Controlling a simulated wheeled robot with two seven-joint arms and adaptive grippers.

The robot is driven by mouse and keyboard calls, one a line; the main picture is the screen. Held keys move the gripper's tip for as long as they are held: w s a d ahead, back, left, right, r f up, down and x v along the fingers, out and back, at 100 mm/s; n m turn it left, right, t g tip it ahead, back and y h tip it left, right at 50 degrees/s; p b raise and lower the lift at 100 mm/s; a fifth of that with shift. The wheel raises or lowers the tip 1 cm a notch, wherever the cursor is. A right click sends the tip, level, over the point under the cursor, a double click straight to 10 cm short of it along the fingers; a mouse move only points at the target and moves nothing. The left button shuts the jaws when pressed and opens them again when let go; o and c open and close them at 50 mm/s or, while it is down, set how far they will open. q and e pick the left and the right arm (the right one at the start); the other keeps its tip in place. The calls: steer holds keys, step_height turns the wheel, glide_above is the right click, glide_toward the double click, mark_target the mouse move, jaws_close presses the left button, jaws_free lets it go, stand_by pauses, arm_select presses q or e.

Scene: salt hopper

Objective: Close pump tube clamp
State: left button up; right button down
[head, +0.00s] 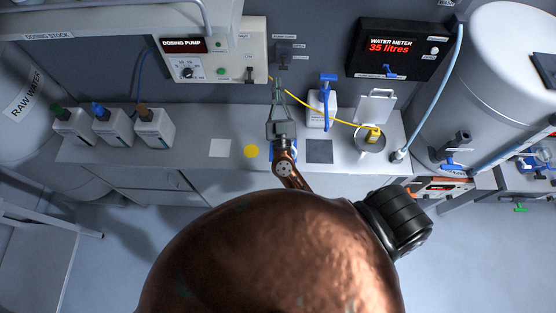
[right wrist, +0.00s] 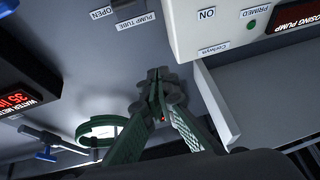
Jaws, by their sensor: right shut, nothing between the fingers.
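The pump tube clamp (head: 286,53) is a dark grey fitting on the back wall, right of the dosing pump, with small labels around it. In the right wrist view, part of a dark fitting (right wrist: 122,3) shows at the top edge beside the OPEN and PUMP TUBE labels; most of it is cut off. My right gripper (head: 279,83) is in front of the wall, just below the clamp in the head view. Its green fingers meet at dark tips in the right wrist view (right wrist: 157,84), empty and apart from the clamp. My left gripper is not in view.
The dosing pump (head: 211,55) is left of the gripper and the water meter (head: 398,50) to the right. A yellow tube (head: 318,113) runs to the lidded container (head: 370,141). A white bottle (head: 321,107) with a blue top stands right of the gripper.

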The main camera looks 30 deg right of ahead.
steer(key=s+a+f+n+g+y+b, duration=0.1)
steer(key=s+a+f+n+g+y, duration=0.15)
steer(key=a+f+n+y, duration=1.05)
steer(key=s+d+f+m+g, duration=0.1)
steer(key=s+d+f+g, duration=0.1)
steer(key=f, duration=0.3)
steer(key=s+d+f+m+g, duration=0.1)
steer(key=s+d+f+g, duration=0.1)
steer(key=s+f+g, duration=0.2)
steer(key=s+d+f+m+g+b, duration=0.1)
steer(key=s+d+f+g, duration=0.1)
steer(key=f, duration=0.3)
steer(key=shift+s+d+f+m+g+y, duration=0.3)
steer(key=shift+s+d+f+m+g, duration=0.05)
steer(key=shift+s+d+m+g, duration=0.1)
